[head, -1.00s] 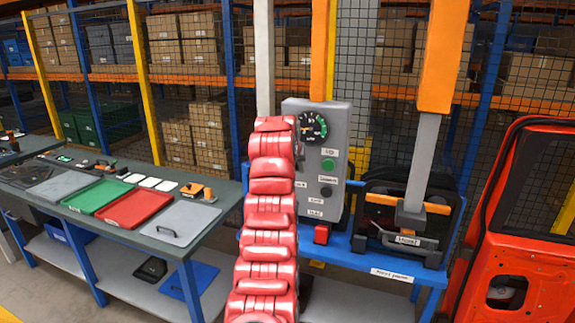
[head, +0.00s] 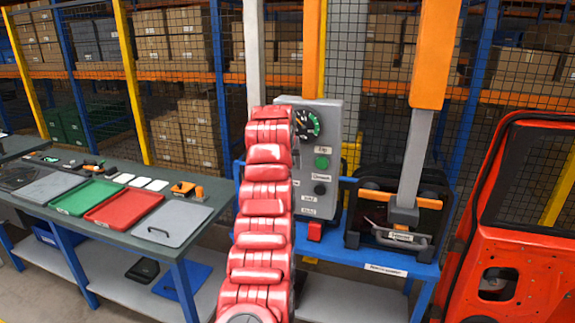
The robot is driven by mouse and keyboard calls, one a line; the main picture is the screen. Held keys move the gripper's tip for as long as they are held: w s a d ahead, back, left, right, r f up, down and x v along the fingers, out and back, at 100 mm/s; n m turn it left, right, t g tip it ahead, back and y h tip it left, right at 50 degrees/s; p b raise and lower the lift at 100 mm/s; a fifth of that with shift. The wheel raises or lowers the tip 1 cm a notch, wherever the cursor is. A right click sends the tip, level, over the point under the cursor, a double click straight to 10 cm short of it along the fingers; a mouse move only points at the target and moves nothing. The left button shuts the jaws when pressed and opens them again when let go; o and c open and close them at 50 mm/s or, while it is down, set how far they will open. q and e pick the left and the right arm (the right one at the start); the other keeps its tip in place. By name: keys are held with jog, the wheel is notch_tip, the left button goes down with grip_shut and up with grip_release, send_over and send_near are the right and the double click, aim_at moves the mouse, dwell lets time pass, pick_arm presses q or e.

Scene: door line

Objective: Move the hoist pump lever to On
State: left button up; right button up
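A grey control box (head: 327,160) stands at the middle, with a round dial (head: 308,124), a green button (head: 322,162), a black button (head: 320,189) and small labels. A red block (head: 315,231) sits at its lower edge. I cannot tell which part is the hoist pump lever; no lever marked On is readable. A red ribbed arm of mine rises from the bottom and covers the box's left side. Its far end is beside the dial, and whether it touches the box cannot be told. Neither gripper shows.
A blue bench (head: 370,256) carries a black case (head: 352,230); a grey and orange post (head: 432,60) comes down over it. A red door (head: 515,240) stands at the right. A long table with a green tray (head: 85,196) and a red tray (head: 124,207) is at the left.

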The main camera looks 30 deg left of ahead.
pick_arm(q)
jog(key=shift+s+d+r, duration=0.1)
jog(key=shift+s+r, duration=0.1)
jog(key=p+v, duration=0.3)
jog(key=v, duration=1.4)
jog(key=shift+p, duration=0.3)
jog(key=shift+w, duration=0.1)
